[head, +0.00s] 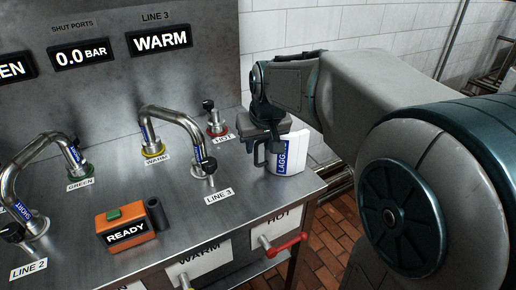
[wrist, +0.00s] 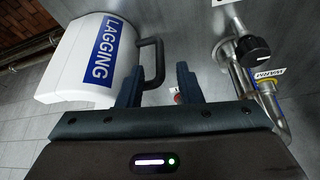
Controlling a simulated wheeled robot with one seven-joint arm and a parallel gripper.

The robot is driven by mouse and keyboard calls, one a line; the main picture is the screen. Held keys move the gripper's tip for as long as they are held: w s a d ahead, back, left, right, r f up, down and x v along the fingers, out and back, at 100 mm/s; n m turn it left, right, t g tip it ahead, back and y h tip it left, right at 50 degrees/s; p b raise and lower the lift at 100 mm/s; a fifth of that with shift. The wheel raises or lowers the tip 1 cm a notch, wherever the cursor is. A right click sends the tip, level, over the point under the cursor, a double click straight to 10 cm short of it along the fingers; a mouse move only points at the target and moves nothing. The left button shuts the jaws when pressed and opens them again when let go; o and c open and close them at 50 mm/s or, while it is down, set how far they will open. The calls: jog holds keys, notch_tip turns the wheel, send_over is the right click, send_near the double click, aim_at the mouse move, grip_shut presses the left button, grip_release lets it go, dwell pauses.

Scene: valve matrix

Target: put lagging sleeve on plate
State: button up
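The lagging sleeve (head: 290,153) is a white, rounded shell with a blue "LAGG…" label and a dark loop handle. In the head view it is at the right end of the steel bench, below my gripper (head: 266,135). In the wrist view the sleeve (wrist: 88,65) fills the upper left, and its handle (wrist: 158,62) reaches toward my gripper (wrist: 158,78). The fingers are apart, with the handle's end near the left finger; I see no grip on it. I cannot make out a separate plate.
A bent pipe (head: 178,118) joins the WARM port to the LINE 3 valve, left of my gripper. An orange READY box (head: 126,226) sits on the bench (head: 180,215). A red-handled valve (head: 287,246) projects from the bench front.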

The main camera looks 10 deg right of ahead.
jog(key=v, duration=0.8)
jog(key=s+d+f+m+g, duration=0.1)
jog(key=s+d+f+g, duration=0.1)
jog(key=s+f, duration=1.2)
jog(key=shift+s+d+f+g+p, duration=0.25)
jog(key=shift+s+p, duration=0.2)
jog(key=shift+s, duration=0.65)
